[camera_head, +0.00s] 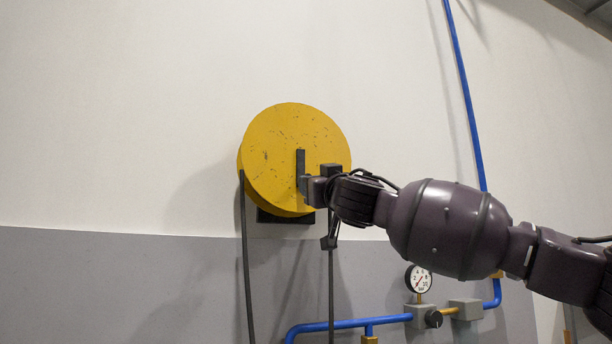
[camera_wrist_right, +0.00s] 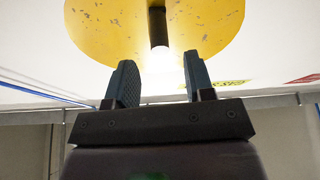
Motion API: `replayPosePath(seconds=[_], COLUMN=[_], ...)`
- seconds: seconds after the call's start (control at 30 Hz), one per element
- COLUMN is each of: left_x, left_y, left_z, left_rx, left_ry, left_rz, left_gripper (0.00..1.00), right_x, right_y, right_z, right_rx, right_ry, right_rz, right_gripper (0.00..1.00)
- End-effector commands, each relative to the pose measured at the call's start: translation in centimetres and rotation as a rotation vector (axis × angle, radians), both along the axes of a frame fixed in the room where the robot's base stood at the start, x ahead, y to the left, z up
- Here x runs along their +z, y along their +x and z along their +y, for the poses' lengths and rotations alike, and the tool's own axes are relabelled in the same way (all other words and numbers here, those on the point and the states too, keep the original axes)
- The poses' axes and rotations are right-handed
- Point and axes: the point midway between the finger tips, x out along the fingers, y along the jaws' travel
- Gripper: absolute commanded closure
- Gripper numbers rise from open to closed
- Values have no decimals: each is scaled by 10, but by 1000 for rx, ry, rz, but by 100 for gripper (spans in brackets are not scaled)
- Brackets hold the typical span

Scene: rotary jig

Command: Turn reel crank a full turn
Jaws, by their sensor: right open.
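The yellow reel (camera_head: 275,150) is a round scuffed disc on the wall, and it fills the top of the right wrist view (camera_wrist_right: 100,22). Its dark crank (camera_head: 300,160) points about straight up and down on the disc's face. In the right wrist view the crank (camera_wrist_right: 158,25) comes down toward the gap between the fingers, with a bright glare at its lower end. My right gripper (camera_head: 308,188) is at the lower end of the crank, with its fingers (camera_wrist_right: 157,75) apart on either side of that line. I see no contact. The arm hides the reel's lower right edge.
Dark hoses (camera_head: 247,265) hang from the reel. Below right are a pressure gauge (camera_head: 419,279), a dark valve knob (camera_head: 434,319) and blue pipes (camera_head: 340,325). A blue pipe (camera_head: 465,90) runs up the wall at right. The wall left of the reel is clear.

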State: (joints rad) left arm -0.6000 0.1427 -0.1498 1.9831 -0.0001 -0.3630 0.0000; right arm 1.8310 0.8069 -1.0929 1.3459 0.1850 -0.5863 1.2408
Motion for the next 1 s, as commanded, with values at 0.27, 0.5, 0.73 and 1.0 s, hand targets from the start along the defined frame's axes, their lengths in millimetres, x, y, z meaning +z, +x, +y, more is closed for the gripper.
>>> replayPosePath(seconds=[0.27, 0.5, 0.73, 1.0], left_x=[9, 7, 8, 9], left_y=[-8, -16, -16, -15], left_z=[1, 3, 2, 2], left_rx=[5, 7, 8, 8], left_ry=[0, 0, -2, -2], left_rz=[21, 46, 47, 43], left_gripper=[100, 100, 100, 100], right_x=[15, 22, 23, 23], right_y=[32, 49, 54, 54], right_z=[14, 21, 22, 22], right_rx=[-1, 0, -1, -1], right_ry=[-2, 0, -2, -1], right_rz=[1, 1, 0, 1], right_gripper=[52, 52, 52, 61])
